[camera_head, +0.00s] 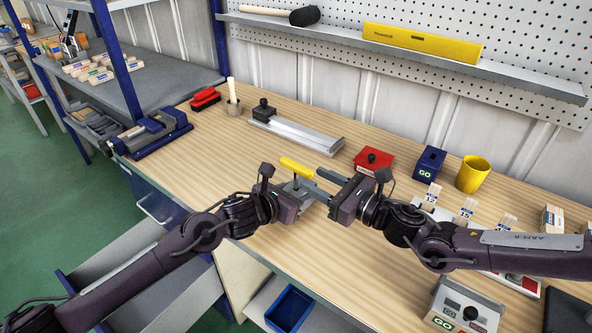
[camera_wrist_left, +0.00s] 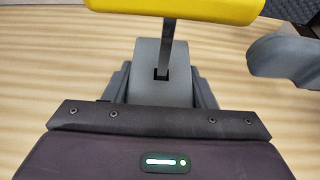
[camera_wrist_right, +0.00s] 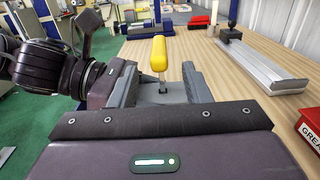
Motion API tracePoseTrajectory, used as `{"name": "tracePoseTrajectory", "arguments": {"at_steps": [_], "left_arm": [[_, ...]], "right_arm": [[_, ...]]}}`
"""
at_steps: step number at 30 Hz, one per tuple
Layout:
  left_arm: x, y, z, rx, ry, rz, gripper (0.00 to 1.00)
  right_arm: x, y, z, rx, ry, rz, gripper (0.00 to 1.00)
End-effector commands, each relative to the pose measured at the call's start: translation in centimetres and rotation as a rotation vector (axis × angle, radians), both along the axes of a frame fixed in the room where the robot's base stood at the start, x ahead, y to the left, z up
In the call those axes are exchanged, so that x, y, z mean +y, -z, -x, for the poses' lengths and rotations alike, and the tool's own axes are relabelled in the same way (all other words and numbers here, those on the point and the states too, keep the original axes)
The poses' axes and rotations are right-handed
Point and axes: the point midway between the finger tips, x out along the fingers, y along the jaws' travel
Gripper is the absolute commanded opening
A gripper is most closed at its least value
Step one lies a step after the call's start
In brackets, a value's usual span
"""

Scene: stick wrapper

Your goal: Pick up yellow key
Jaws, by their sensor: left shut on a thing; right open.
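The yellow key has a yellow bar handle (camera_head: 296,166) on a thin metal shaft. My left gripper (camera_head: 298,187) is shut on the shaft, with the handle standing above its fingers. The left wrist view shows the handle (camera_wrist_left: 175,10) at the top and the shaft entering the closed grey fingers (camera_wrist_left: 161,75). My right gripper (camera_head: 322,184) is open just to the right, its fingers pointing at the left gripper. In the right wrist view the handle (camera_wrist_right: 159,53) appears between the open right fingers; I cannot tell whether they touch the key.
A grey metal rail (camera_head: 300,132) lies behind the grippers on the wooden bench. A red box (camera_head: 373,160), a blue GO box (camera_head: 429,163) and a yellow cup (camera_head: 472,174) stand to the right. Several numbered wooden blocks sit near the right arm. A blue bin (camera_head: 288,308) is below the front edge.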

Motion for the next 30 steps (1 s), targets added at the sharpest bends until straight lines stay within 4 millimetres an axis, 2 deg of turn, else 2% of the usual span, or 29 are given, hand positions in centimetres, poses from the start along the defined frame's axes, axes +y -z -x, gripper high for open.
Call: {"name": "tracePoseTrajectory", "arguments": {"at_steps": [2,8,17,26,30], "left_arm": [[0.0,0.0,0.0,0.0,-0.001,0.0,0.21],[0.1,0.0,0.0,0.0,-0.002,-0.001,0.21],[0.0,0.0,0.0,0.0,-0.001,0.0,0.21],[0.0,0.0,0.0,0.001,-0.001,-0.001,0.21],[0.0,0.0,0.0,0.0,-0.001,0.0,0.21]], "right_arm": [[1.1,0.0,-0.7,-0.002,-0.002,0.001,0.44],[2.1,0.0,-1.7,0.0,0.0,0.001,0.44],[5.4,0.0,-4.2,0.0,0.0,0.001,0.44],[5.7,0.0,-4.6,0.002,0.002,0.0,0.44],[5.7,0.0,-4.6,0.002,0.002,0.0,0.27]]}}
